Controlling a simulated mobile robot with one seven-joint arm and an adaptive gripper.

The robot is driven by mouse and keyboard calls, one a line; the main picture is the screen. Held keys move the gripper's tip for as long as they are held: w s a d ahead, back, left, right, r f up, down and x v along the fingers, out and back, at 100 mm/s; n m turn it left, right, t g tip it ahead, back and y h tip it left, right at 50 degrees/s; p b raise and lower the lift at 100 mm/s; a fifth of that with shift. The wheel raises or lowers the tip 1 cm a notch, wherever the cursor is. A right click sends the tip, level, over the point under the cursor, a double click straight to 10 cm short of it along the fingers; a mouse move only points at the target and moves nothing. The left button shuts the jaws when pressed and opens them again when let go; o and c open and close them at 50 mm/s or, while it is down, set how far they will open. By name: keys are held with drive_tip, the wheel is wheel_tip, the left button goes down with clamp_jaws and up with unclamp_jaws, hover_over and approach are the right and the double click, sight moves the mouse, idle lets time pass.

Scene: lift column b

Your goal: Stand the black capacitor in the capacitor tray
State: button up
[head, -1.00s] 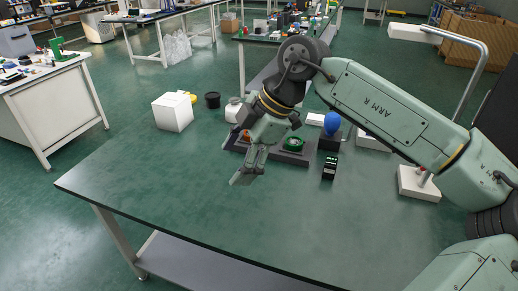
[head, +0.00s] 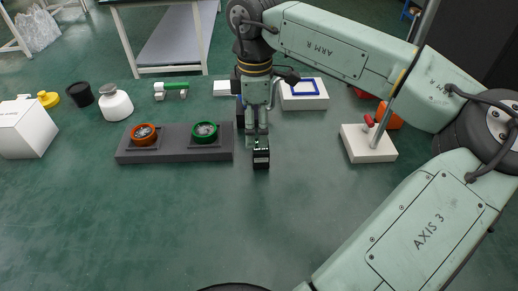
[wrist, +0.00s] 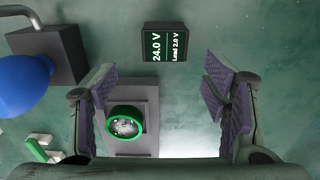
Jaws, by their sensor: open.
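A black cylinder (head: 80,94), which may be the black capacitor, stands at the back left in the head view. A dark grey tray (head: 178,155), which may be the capacitor tray, holds an orange ring (head: 145,134) and a green ring (head: 205,132); the green ring shows in the wrist view (wrist: 125,123). My gripper (head: 257,134) points down just right of the tray, over a small black box (head: 261,158). In the wrist view the box (wrist: 165,45), with its "24.0 V" display, lies ahead of the open, empty fingers (wrist: 170,100).
A blue bulb-like thing (wrist: 22,80) beside a dark block (wrist: 47,52) is left in the wrist view. A white jar (head: 115,104) and white box (head: 25,135) stand left. A white base with a post (head: 368,143) stands right. The front tabletop is clear.

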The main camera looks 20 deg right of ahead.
sight(261, 150)
wheel_tip(261, 150, down, 3)
drive_tip(key=shift+r, duration=0.2)
drive_tip(key=f, duration=0.1)
drive_tip(key=f+p, duration=0.1)
drive_tip(key=d+f+p, duration=0.1)
drive_tip(key=f, duration=0.1)
drive_tip(key=shift+s+f, duration=0.1)
drive_tip(key=shift+s, duration=0.3)
drive_tip(key=shift+f, duration=0.45)
drive_tip(key=c, duration=1.5)
wheel_tip(261, 150, up, 10)
drive_tip(key=shift+r+b, duration=0.1)
drive_tip(key=shift+b, duration=0.9)
